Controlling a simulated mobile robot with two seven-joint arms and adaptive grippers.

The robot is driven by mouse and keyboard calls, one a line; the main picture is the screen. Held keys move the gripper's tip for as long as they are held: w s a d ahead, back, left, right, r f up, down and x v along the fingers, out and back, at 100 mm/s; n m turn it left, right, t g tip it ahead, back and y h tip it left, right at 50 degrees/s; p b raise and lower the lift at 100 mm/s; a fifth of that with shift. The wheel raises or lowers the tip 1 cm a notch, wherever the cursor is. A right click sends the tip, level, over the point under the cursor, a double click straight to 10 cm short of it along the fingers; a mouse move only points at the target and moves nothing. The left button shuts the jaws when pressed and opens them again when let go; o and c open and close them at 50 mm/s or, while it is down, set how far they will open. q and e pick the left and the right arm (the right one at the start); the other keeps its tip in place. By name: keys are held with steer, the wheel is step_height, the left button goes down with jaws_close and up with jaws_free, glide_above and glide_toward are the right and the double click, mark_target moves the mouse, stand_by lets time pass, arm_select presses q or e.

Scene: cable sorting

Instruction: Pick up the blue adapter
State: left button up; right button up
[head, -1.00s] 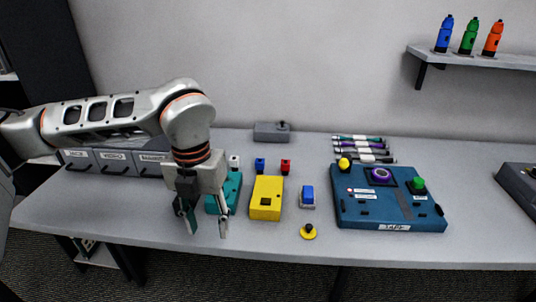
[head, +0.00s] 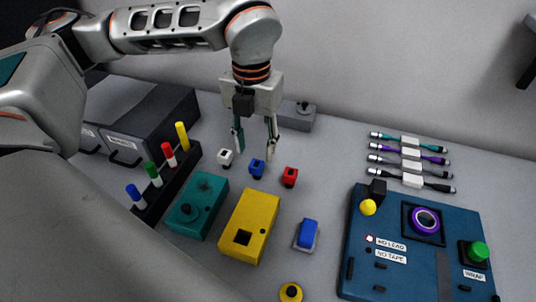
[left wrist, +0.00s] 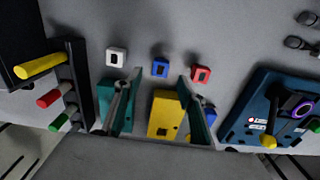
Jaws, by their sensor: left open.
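The blue adapter (head: 257,168) is a small block on the table, between the white adapter (head: 225,157) and the red adapter (head: 290,177). In the left wrist view the blue adapter (left wrist: 160,68) lies beyond the fingertips, between their lines. My left gripper (head: 254,154) is open and empty, pointing down above and just behind the blue adapter in the head view. Its two fingers (left wrist: 153,86) stand wide apart in the left wrist view. The exact height above the table is hard to tell. My right gripper is not in view.
A teal box (head: 198,205) and a yellow box (head: 249,226) stand in front of the adapters. A blue-and-white block (head: 306,235) and a blue test panel (head: 368,275) lie to the right. A rack with coloured pegs (head: 168,185) stands left. Cables (head: 411,152) lie at back right.

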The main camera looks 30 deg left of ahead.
mark_target(256, 164)
arm_select(q)
steer(key=f, duration=0.2)
steer(key=shift+s+f, duration=0.2)
steer(key=shift+f, duration=0.15)
steer(key=f, duration=0.5)
steer(key=shift+w, duration=0.2)
jaws_close()
